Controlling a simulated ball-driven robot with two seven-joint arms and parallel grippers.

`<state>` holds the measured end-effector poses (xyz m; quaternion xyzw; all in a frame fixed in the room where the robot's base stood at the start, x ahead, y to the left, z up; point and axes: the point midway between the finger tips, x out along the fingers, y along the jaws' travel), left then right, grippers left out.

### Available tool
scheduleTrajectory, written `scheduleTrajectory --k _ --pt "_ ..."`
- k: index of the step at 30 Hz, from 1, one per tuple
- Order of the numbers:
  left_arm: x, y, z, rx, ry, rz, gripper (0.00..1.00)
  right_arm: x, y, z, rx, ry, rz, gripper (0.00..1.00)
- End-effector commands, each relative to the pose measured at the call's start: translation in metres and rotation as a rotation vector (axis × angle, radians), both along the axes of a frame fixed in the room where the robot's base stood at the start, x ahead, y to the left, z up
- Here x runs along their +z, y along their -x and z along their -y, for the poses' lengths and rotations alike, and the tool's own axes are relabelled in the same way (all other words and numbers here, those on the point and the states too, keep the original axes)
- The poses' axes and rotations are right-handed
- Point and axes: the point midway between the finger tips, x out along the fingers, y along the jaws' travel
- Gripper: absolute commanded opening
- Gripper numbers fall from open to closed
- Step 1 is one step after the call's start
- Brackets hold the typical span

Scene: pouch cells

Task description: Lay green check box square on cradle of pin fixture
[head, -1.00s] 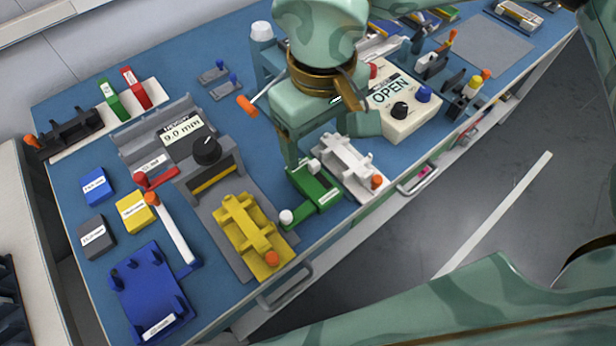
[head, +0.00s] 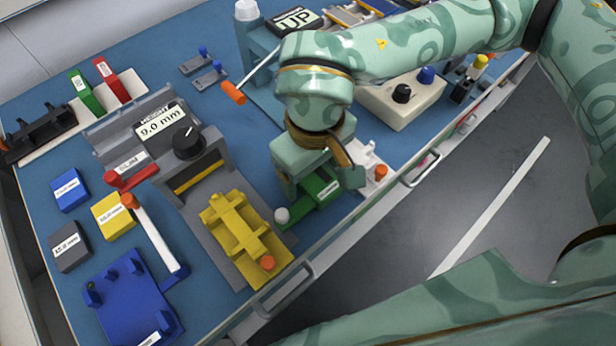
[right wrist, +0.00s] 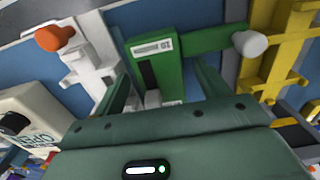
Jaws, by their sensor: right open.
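The green check box (head: 323,190), with a side arm ending in a white knob, lies on the blue bench. It also shows in the right wrist view (right wrist: 168,48). My right gripper (head: 318,178) is directly above it, hiding part of it. In the right wrist view the open fingers (right wrist: 165,88) are on either side of the box; contact cannot be told. A white cradle fixture (right wrist: 90,52) with an orange knob stands beside the box, mostly hidden in the head view. A yellow cradle (head: 232,222) stands on the other side. Which is the pin fixture is unclear. My left gripper is out of view.
The height gauge (head: 188,160) reading 9.0 mm stands behind the yellow cradle. A blue fixture (head: 128,300) is at the front left. A cream control box (head: 402,105) is to the right. An orange-handled lever (head: 233,93) juts out behind my gripper. The bench's front edge is close.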

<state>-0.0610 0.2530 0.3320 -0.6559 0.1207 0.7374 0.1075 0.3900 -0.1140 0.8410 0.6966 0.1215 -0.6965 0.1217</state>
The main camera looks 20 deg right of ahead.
Motion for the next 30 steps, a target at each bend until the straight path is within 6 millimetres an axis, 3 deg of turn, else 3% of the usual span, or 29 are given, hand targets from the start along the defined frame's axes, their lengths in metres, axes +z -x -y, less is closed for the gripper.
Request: scheduleTrajectory --k 1,6,15,20,25,30 --pt "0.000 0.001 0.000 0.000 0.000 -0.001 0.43 0.000 0.000 0.000 0.000 0.000 0.000 0.72" --pt "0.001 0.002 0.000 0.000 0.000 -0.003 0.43 0.000 0.000 0.000 0.000 0.000 0.000 0.24" --pt "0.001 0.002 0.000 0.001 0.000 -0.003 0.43 0.001 0.000 0.000 0.000 0.000 0.001 0.23" --pt "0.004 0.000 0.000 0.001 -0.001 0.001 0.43 0.012 0.000 0.000 0.000 0.000 0.004 0.23" --pt "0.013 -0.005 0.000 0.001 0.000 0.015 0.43 0.041 0.003 0.000 0.001 -0.001 0.006 0.23" --pt "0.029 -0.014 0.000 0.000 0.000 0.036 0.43 0.081 0.036 0.002 0.006 -0.001 0.010 0.23"
